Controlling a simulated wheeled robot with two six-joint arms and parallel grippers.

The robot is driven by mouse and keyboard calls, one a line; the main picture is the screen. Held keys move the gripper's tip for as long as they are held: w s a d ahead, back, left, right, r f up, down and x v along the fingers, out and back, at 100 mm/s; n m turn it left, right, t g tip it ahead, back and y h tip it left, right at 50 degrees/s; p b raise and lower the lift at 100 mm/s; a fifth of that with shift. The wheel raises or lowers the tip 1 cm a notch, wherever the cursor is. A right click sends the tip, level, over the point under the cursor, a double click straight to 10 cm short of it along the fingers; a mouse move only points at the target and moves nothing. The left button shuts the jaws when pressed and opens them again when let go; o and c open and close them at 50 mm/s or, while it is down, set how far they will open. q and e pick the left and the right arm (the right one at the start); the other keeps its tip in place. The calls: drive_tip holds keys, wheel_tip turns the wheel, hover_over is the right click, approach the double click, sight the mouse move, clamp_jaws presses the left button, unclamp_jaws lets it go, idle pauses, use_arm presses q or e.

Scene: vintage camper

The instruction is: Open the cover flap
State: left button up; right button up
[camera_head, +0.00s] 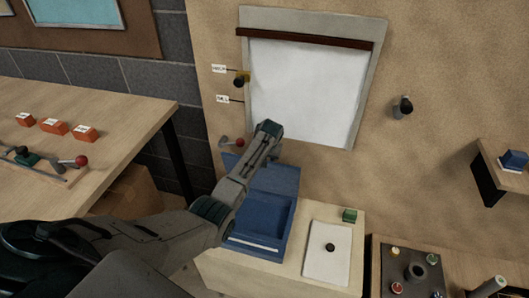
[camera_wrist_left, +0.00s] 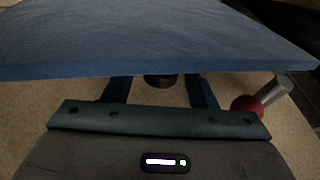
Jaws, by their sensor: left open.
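A blue box (camera_head: 284,212) with a recessed front part stands on the wooden top below the wall panel. A flat blue panel (camera_wrist_left: 160,38), which looks like its cover flap, fills the top of the left wrist view. Its near edge crosses in front of my fingers. My left gripper (camera_head: 268,131) reaches over the box from the left and hides part of it. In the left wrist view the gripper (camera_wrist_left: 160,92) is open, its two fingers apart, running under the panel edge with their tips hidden. A dark round thing shows between them. I cannot tell whether they touch the panel.
A red-knobbed lever (camera_head: 238,142) is on the wall close by; a red ball (camera_wrist_left: 246,106) on a grey rod shows right of the fingers. A white board (camera_head: 327,268) and green block (camera_head: 350,215) lie right of the box. A wooden table (camera_head: 90,105) stands left.

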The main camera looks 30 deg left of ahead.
use_arm(q)
drive_tip(key=v, duration=1)
drive_tip(key=shift+s+r, duration=0.1)
